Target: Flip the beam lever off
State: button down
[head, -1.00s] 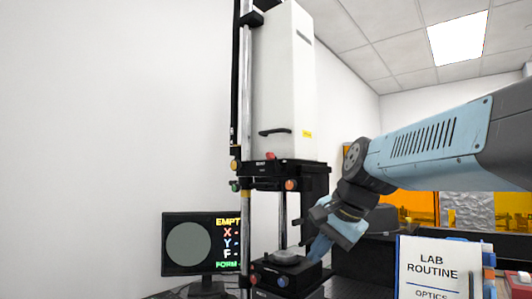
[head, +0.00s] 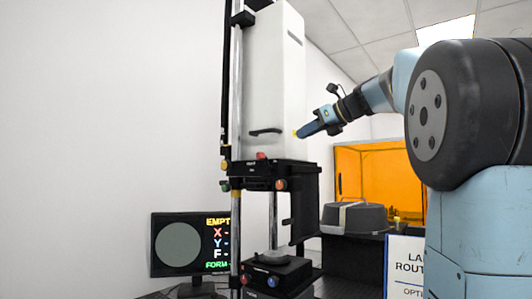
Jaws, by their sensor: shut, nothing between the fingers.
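The interferometer is a tall white housing (head: 275,80) on a dark column frame. A black lever (head: 265,131) lies roughly level across the lower front of the housing; whether this is the beam lever I cannot tell for sure.
Below the housing are a black bracket with coloured knobs (head: 262,156) and a stage (head: 275,272). A monitor (head: 180,243) reading "EMPTY" stands at left. A grey case (head: 354,217), an orange-windowed enclosure (head: 370,170) and a lab routine sign (head: 404,270) are at right.

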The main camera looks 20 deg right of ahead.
aim_at(263, 155)
jog(key=x, duration=1.3)
jog(key=shift+w+a+f, duration=0.2)
jog(key=shift+w+a, duration=0.15)
